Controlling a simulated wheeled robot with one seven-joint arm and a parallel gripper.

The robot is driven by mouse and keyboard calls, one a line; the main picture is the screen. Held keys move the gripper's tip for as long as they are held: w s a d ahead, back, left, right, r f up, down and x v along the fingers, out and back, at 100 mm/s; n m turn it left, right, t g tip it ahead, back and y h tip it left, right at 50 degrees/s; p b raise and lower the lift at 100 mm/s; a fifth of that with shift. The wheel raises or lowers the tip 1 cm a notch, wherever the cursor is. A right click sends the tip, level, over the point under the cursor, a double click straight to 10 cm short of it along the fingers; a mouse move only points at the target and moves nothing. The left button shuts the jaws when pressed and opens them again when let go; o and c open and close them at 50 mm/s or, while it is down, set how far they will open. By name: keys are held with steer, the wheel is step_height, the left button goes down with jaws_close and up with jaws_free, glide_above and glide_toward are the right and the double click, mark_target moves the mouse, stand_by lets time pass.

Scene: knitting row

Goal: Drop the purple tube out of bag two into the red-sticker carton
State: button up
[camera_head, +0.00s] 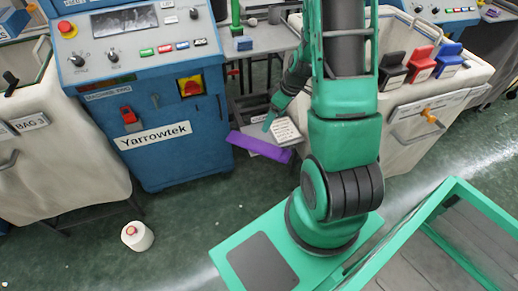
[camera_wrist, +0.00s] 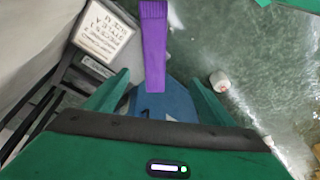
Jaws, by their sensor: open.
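The purple tube (camera_head: 258,147) looks like a flat purple bar in the head view, slanting just below my gripper (camera_head: 270,122). In the wrist view the purple tube (camera_wrist: 153,45) runs from the top edge down to the space between the open fingers of my gripper (camera_wrist: 160,80). Neither finger clearly touches it. I cannot tell whether it rests on something or is in the air. A cream bag (camera_head: 440,85) stands at the right; its number is not readable. A carton with a red sticker cannot be made out.
A blue Yarrowtek machine (camera_head: 150,100) and a bag marked BAG 3 (camera_head: 50,150) stand at the left. A white printed card (camera_head: 287,130) is beside my gripper. A white spool (camera_head: 137,236) lies on the green floor. Black, red and blue pieces (camera_head: 421,64) sit at the right bag's rim.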

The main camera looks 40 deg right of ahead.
steer(key=n+t, duration=0.1)
steer(key=n, duration=0.1)
glide_toward(261, 146)
steer(key=f, duration=0.1)
steer(key=w+f, duration=0.1)
steer(key=shift+w+f+y, duration=0.2)
steer(key=shift+f+y, duration=0.1)
steer(key=shift+f, duration=0.05)
steer(key=shift+x, duration=2.65)
steer(key=shift+s, duration=0.2)
steer(key=c, duration=1.2)
steer(key=shift+c, duration=0.2)
